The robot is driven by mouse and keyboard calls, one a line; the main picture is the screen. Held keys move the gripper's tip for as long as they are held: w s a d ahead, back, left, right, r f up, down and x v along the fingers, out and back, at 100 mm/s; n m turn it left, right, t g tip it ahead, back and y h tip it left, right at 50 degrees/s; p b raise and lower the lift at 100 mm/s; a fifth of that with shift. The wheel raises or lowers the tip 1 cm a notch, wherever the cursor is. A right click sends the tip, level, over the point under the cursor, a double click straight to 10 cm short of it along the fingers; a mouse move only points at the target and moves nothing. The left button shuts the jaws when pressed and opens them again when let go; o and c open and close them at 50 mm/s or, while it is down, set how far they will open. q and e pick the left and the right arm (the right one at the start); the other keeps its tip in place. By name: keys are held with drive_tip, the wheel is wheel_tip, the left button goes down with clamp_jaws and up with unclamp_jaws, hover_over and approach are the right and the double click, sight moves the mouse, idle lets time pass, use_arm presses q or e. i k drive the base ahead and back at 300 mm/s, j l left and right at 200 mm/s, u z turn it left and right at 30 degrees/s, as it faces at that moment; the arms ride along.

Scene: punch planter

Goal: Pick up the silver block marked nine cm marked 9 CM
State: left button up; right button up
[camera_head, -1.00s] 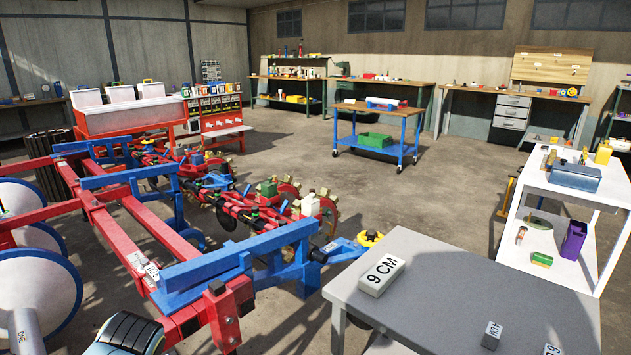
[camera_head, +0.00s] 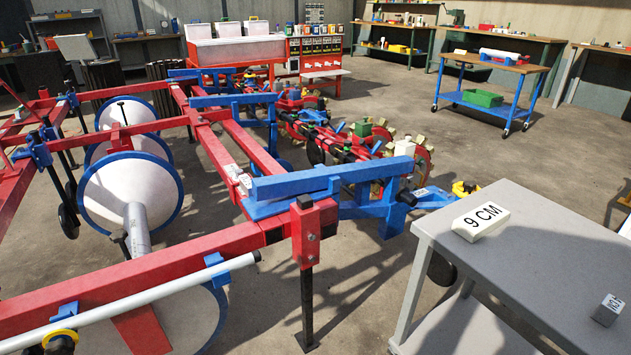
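A long, pale block marked 9 CM (camera_head: 480,222) lies flat on the grey table (camera_head: 500,270), near its far left corner. Its label faces up and toward me. A smaller silver-grey block (camera_head: 607,310) with a partly readable CM label sits on the same table, at the right edge of the view. Neither of my grippers shows in the head view.
A large red and blue planter frame (camera_head: 230,180) with white discs (camera_head: 130,195) fills the left and middle, close to the table's left side. A blue cart (camera_head: 490,90) stands farther back. Open concrete floor (camera_head: 560,150) lies behind the table.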

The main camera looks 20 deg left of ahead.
sight(245, 180)
drive_tip(key=i+j+u, duration=0.1)
drive_tip(key=u, duration=0.3)
drive_tip(key=i+u, duration=0.15)
drive_tip(key=u, duration=0.25)
drive_tip(key=i+u, duration=0.15)
drive_tip(key=u, duration=0.25)
drive_tip(key=i+u, duration=0.15)
drive_tip(key=u, duration=0.25)
